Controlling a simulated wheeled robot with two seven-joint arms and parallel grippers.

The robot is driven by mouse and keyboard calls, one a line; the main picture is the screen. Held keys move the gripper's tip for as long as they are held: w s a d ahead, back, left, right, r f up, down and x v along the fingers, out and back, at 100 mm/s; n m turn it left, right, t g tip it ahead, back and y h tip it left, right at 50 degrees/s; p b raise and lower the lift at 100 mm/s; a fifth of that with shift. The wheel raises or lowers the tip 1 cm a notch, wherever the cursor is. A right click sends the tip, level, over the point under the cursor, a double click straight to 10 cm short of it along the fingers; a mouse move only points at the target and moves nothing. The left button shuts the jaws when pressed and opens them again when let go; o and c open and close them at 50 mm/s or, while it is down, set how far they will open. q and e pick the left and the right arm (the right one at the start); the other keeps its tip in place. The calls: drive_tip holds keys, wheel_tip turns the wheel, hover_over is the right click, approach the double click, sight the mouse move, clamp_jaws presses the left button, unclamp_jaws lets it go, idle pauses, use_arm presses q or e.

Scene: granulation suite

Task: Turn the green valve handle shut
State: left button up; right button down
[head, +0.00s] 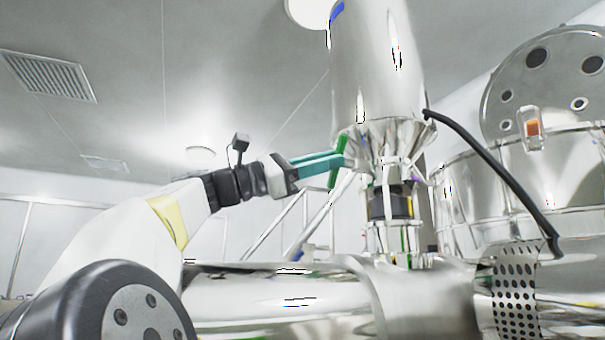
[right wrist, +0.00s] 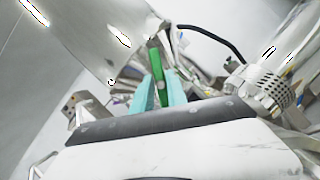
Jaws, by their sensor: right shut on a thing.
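My left gripper is not in view.
A black hose (head: 490,155) arcs down on the right. Large steel drums (head: 470,190) and a perforated guard (head: 516,290) stand on the right. A horizontal steel cylinder (head: 280,305) lies below the gripper.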

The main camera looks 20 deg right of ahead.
idle(0.4)
drive_tip(key=c, duration=1.3)
unclamp_jaws()
drive_tip(key=s+a+r, duration=0.1)
drive_tip(key=s+a, duration=0.1)
drive_tip(key=s, duration=0.2)
drive_tip(key=s+a+r, duration=0.2)
drive_tip(key=s+a, duration=0.1)
drive_tip(key=s, duration=0.2)
drive_tip(key=s+a+r, duration=0.2)
drive_tip(key=s+a, duration=0.1)
drive_tip(key=s, duration=0.1)
drive_tip(key=shift+s+a, duration=0.2)
drive_tip(key=shift+s, duration=0.15)
